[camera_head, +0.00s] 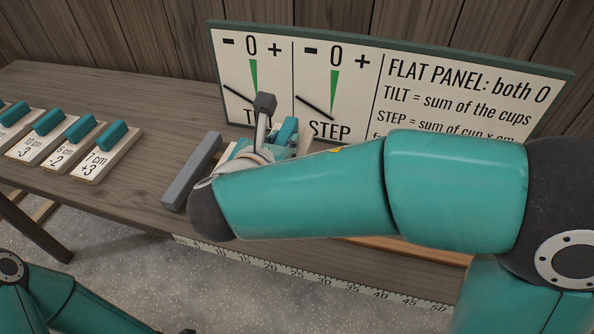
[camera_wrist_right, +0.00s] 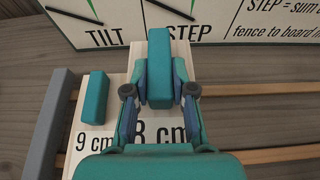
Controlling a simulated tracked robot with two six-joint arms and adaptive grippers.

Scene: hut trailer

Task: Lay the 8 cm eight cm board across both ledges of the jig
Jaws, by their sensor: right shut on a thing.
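The 8 cm board (camera_wrist_right: 135,68) is pale with a teal block handle. My right gripper (camera_wrist_right: 159,88) is shut on that handle. The board looks larger than its neighbour in the right wrist view and seems held above the jig; the exact gap cannot be told. In the head view my right arm hides most of the board and gripper. The jig's two ledges are brown strips, the far ledge (camera_wrist_right: 262,88) and the near ledge (camera_wrist_right: 265,155), running right from under the board. A 9 cm board (camera_wrist_right: 75,145) lies to the left.
A grey fence bar (camera_head: 191,172) stands at the jig's left end, beside the 9 cm board. Several labelled boards, including a 7 cm one (camera_head: 103,163), lie at the table's left. A panel with TILT and STEP dials (camera_head: 440,82) stands behind. A scale (camera_head: 300,278) runs along the front edge.

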